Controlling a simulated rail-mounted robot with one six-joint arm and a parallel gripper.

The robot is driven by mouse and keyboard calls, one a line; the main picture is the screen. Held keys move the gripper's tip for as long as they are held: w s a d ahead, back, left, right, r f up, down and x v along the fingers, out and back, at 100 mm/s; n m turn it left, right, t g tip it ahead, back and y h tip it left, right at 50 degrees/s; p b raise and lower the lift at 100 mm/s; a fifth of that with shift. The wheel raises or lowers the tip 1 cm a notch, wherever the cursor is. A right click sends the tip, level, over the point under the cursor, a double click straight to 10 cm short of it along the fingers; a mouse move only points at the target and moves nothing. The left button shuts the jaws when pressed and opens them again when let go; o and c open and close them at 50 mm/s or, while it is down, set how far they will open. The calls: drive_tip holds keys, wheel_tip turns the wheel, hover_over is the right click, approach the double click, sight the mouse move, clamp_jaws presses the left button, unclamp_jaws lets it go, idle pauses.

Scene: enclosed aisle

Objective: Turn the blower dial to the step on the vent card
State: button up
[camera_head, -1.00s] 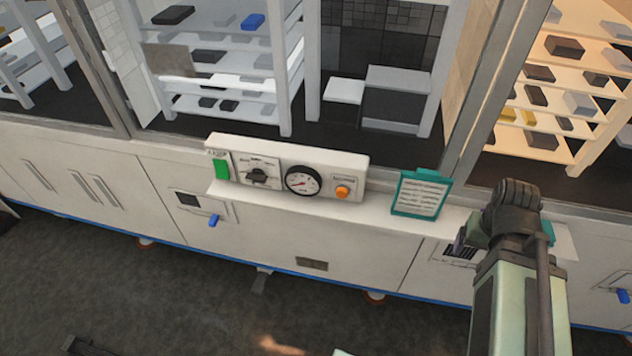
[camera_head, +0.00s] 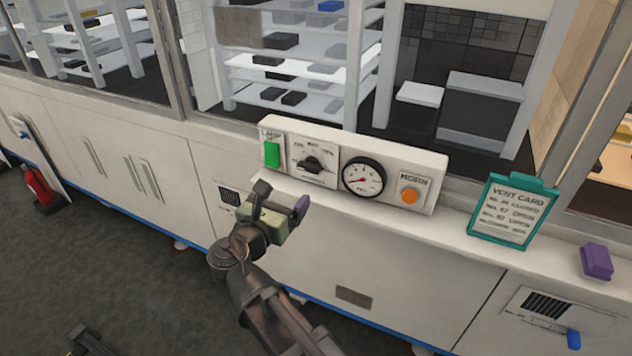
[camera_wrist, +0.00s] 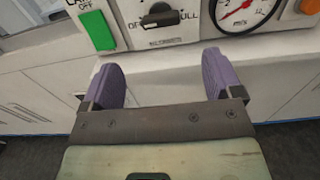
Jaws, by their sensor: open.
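The blower dial (camera_head: 313,162) is a black knob on a white panel with step labels around it. In the wrist view the knob (camera_wrist: 163,18) lies ahead of my gripper, roughly between OFF and FULL labels, with its bar roughly level. The vent card (camera_head: 512,211) is a teal clipboard leaning on the ledge to the right; its lines read roughly as numbered vents closed or open, and its last line is too small to read surely. My gripper (camera_wrist: 160,82) has two purple fingers spread apart, empty, below and short of the dial. It also shows in the head view (camera_head: 283,200).
The panel (camera_head: 436,166) also carries a green lamp switch (camera_head: 271,154), a gauge (camera_head: 363,178) and an orange horn button (camera_head: 410,196). A purple block (camera_head: 597,261) sits on the ledge further right. Glass windows stand behind; cabinets with handles lie below.

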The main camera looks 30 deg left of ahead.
sight(307, 169)
drive_tip(key=w, duration=0.3)
drive_tip(key=w+a, duration=0.1)
drive_tip(key=w, duration=0.6)
drive_tip(key=shift+w+a, duration=0.25)
drive_tip(key=shift+w, duration=0.05)
drive_tip(key=c, duration=0.9)
